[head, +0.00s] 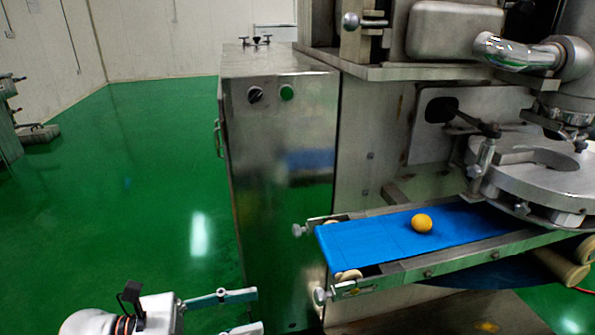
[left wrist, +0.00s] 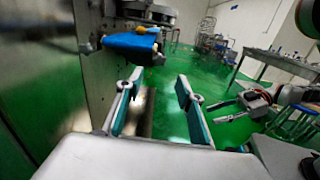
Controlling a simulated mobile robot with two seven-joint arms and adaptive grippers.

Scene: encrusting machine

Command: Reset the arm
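My left gripper (head: 256,310) is at the bottom of the head view, low and in front of the steel machine. It is open, with its two fingers apart and nothing between them. Its spread fingers also show in the left wrist view (left wrist: 160,77). My right gripper (left wrist: 226,110) appears small at the right of the left wrist view. Its fingers look apart and empty. It is not in the head view.
The encrusting machine (head: 280,130) has a blue conveyor belt (head: 365,240) carrying one round yellow-orange ball (head: 422,223). A round metal turntable (head: 540,180) stands at the belt's far end. A table (left wrist: 270,62) stands behind my right arm.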

